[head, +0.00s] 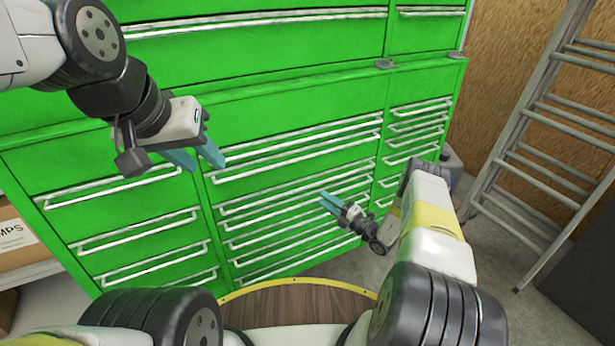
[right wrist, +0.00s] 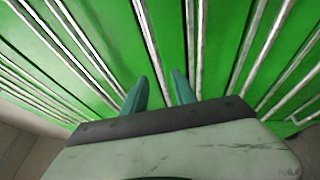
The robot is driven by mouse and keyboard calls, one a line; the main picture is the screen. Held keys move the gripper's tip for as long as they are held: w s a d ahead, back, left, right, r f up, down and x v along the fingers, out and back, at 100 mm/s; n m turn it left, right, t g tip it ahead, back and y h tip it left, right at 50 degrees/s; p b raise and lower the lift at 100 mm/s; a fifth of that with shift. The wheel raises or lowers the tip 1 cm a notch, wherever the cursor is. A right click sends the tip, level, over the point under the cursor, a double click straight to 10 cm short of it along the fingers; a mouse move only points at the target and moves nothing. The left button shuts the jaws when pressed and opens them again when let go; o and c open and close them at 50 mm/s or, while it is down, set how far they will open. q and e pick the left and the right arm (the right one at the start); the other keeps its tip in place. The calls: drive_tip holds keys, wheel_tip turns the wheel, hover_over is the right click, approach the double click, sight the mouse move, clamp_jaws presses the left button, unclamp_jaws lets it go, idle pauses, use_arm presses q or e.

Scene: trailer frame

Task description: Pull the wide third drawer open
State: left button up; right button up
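The green tool cabinet (head: 280,105) fills the middle of the head view. Its middle column holds a stack of wide drawers with long silver bar handles, all looking closed. The wide third drawer (head: 290,186) seems to be among the upper ones of this stack. My right gripper (head: 328,203) is open and empty, in front of the lower right part of the stack. In the right wrist view its teal fingers (right wrist: 160,88) point at the drawer fronts, and a handle bar shows between them. I cannot tell whether they touch it. My left gripper (head: 208,166) is open and empty, before the left column.
A metal ladder (head: 530,150) leans at the right by a wooden wall. Narrow drawers (head: 415,130) are right of the wide stack. A shelf with a cardboard box (head: 15,240) is at the left. Free floor (head: 490,290) shows at the lower right.

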sight(311, 190)
drive_tip(key=x, duration=0.7)
drive_tip(key=shift+w+a, duration=0.15)
drive_tip(key=shift+a, duration=0.05)
clamp_jaws()
idle(1.2)
